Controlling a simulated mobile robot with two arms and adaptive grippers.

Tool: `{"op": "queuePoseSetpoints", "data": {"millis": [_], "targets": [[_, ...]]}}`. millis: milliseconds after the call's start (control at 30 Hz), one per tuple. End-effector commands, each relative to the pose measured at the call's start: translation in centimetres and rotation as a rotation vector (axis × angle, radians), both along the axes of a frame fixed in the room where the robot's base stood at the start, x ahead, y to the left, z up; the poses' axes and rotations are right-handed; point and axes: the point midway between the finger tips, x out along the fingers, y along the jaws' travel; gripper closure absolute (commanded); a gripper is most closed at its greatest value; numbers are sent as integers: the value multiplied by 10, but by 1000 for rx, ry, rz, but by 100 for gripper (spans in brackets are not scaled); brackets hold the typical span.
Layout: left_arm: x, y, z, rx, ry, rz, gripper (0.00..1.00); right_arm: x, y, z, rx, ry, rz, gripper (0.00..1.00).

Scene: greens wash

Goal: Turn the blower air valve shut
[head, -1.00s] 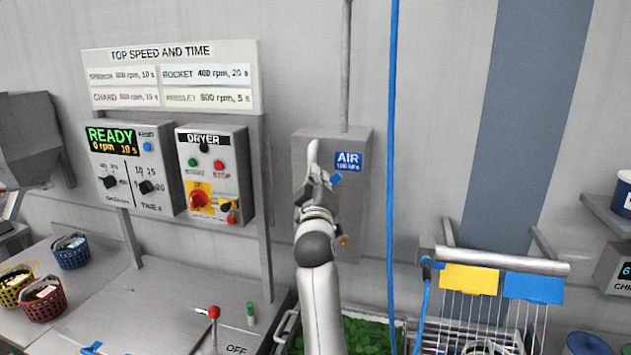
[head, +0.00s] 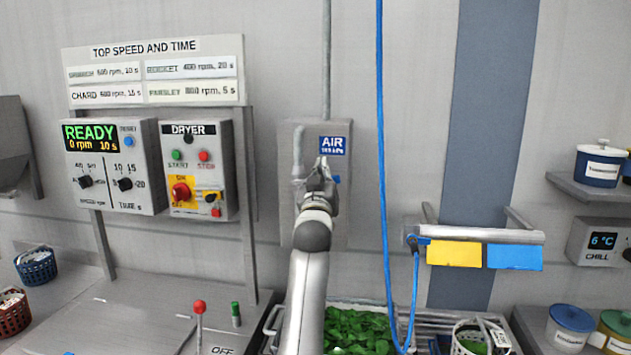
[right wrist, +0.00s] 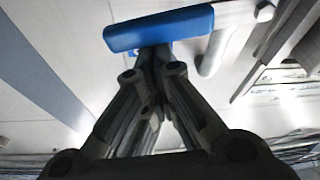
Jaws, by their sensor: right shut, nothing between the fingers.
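The blower air valve is on a grey wall box (head: 287,215) with a blue AIR label (head: 333,145). My right gripper (head: 322,165) is in front of the box, just below the label, and hides most of the valve. A small blue bit of the valve's handle (head: 337,179) shows right of the fingers. In the right wrist view the blue handle (right wrist: 158,29) lies crosswise at the tips of my shut, empty fingers (right wrist: 158,58). It appears to touch them, but contact is not certain. My left gripper is out of view.
A blue hose (head: 381,150) hangs close to the right of the box. The dryer panel (head: 198,170) with its knob and buttons is to the left. A crate of greens (head: 355,330) is below, and a rail with yellow and blue cloths (head: 480,236) is to the right.

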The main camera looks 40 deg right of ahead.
Motion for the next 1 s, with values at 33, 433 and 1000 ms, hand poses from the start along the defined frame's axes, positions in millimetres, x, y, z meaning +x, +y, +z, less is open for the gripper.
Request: {"op": "queuePoseSetpoints", "data": {"millis": [33, 433, 1000], "targets": [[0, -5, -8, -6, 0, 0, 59, 0, 0, -6, 20, -21, 1, 100], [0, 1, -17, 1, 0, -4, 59, -5, -4, -13, 20, -22, 0, 100], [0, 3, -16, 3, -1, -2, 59, -5, -4, -11, 19, -21, 0, 100]]}}
